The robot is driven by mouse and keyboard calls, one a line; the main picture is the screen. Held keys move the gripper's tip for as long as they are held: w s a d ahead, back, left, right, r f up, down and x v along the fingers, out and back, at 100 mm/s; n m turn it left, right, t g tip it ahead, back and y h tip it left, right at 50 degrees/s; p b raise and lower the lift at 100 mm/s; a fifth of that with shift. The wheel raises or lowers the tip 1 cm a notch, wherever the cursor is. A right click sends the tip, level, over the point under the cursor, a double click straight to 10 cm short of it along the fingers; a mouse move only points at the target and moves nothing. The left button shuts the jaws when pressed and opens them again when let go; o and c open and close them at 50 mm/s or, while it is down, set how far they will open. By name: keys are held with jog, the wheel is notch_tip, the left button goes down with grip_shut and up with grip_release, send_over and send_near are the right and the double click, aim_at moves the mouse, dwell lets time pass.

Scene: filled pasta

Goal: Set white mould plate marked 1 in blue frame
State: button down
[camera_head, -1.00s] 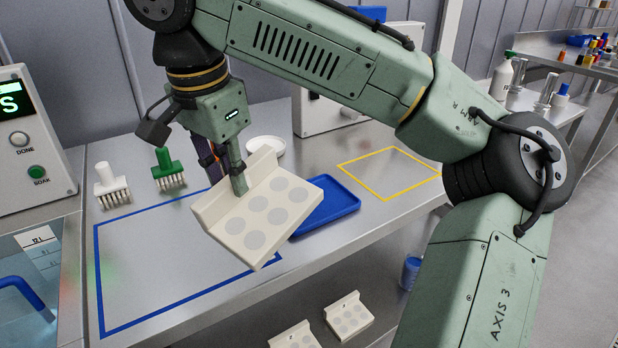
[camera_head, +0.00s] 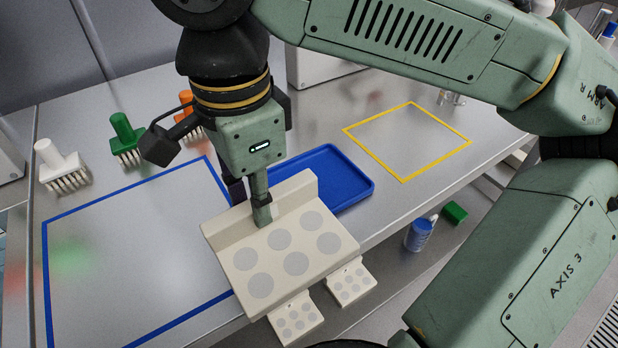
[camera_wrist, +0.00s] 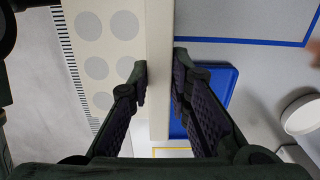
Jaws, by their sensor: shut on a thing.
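My gripper (camera_head: 262,212) is shut on the raised back wall of a cream-white mould plate (camera_head: 272,262) with several grey round spots. No number can be read on it. The plate is held tilted in the air at the bench's front edge, right of the blue frame's lower right corner in the head view. In the wrist view, my gripper (camera_wrist: 160,85) has its fingers on both sides of the plate's wall (camera_wrist: 160,40). The blue frame (camera_head: 124,189) is a flat outline at the bench's left, empty inside. A blue line of it shows in the wrist view (camera_wrist: 240,42).
A blue tray (camera_head: 358,187) lies behind the plate, with a yellow outline (camera_head: 377,151) to its right. White (camera_head: 60,165), green (camera_head: 127,137) and orange brushes (camera_head: 188,105) stand behind the blue frame. Two smaller-looking mould plates (camera_head: 296,318) (camera_head: 350,285) lie below the bench edge.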

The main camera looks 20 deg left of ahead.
jog(key=w+p, duration=0.1)
jog(key=w, duration=0.4)
jog(key=w+a+f+p, duration=0.1)
jog(key=w, duration=0.4)
jog(key=w+p, duration=0.1)
jog(key=w, duration=0.4)
jog(key=shift+w+a+f, duration=0.15)
jog(key=shift+w+a, duration=0.05)
jog(key=shift+w, duration=0.1)
jog(key=shift+w+f+p, duration=0.25)
jog(key=shift+f+p, duration=0.55)
jog(key=shift+f, duration=0.25)
jog(key=shift+s+f, duration=0.2)
jog(key=shift+f, duration=0.5)
jog(key=c, duration=1.7)
grip_release()
jog(key=shift+w+f, duration=0.15)
jog(key=shift+o, duration=1.1)
jog(key=shift+r, duration=0.2)
jog(key=shift+f, duration=0.15)
